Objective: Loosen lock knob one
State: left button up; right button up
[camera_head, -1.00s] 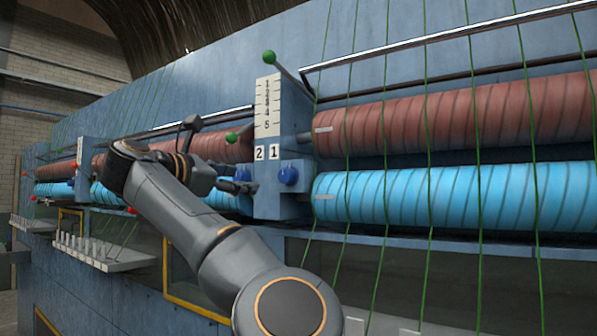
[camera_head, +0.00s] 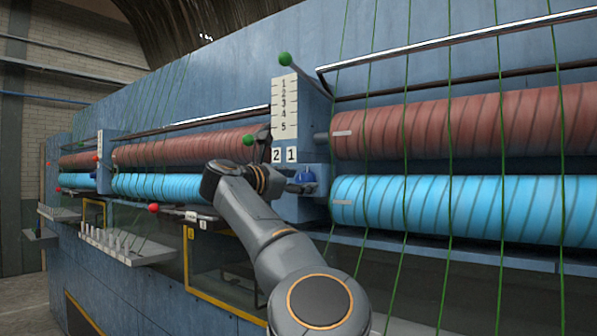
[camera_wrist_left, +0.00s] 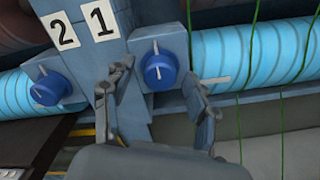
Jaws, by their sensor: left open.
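Lock knob one is the blue round knob (camera_head: 306,175) under the label "1" on the blue bracket. In the left wrist view this knob (camera_wrist_left: 159,72) has a pale pointer line standing nearly upright. My left gripper (camera_head: 299,187) is open in front of it. In the left wrist view the gripper's fingers (camera_wrist_left: 157,77) stand on either side of the knob, with visible gaps. I cannot tell how far the tips are from the bracket face. A second blue knob (camera_wrist_left: 47,86) sits under the label "2", left of the bracket edge. My right gripper is not in view.
A number plate (camera_head: 285,107) and green-tipped lever (camera_head: 285,59) are above the knob. A brown roller (camera_head: 470,122) and a cyan roller (camera_head: 460,208) extend right, with green strands hanging in front. A peg shelf (camera_head: 125,245) juts out at lower left.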

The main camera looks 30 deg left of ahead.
pick_arm(q)
jog(key=shift+w, duration=0.15)
jog(key=shift+c, duration=0.2)
jog(key=c, duration=1.1)
